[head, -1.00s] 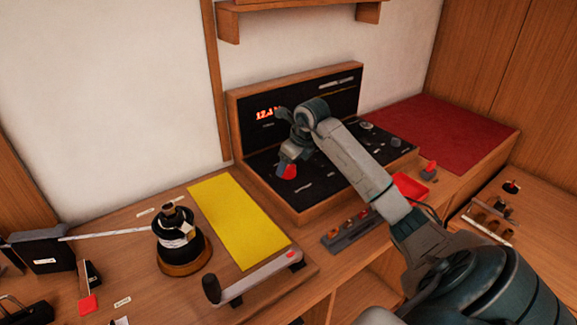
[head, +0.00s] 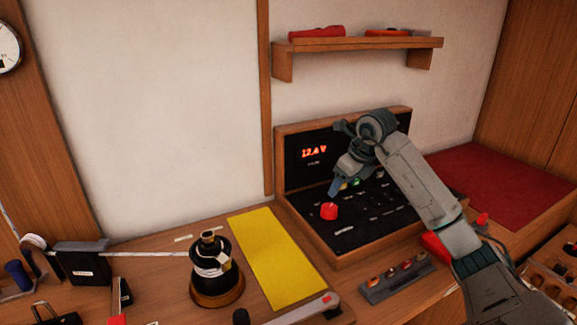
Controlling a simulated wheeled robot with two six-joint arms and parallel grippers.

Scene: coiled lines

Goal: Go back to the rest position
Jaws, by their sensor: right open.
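My right gripper (head: 338,186) hangs over the black control panel (head: 345,235) in its wooden case. It is open and empty, a little above and to the right of a red knob (head: 329,211) on the panel's left part. The arm comes in from the lower right and covers part of the panel. The raised back of the case shows a red reading, 12.4 V. My left gripper is not in view.
A black spool (head: 215,275) on a wooden base stands left of a yellow mat (head: 275,260). A line runs from it to a black box (head: 82,263). A grey rack (head: 397,279) sits before the case. A shelf (head: 365,44) overhangs the case, and a red mat (head: 500,195) lies right.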

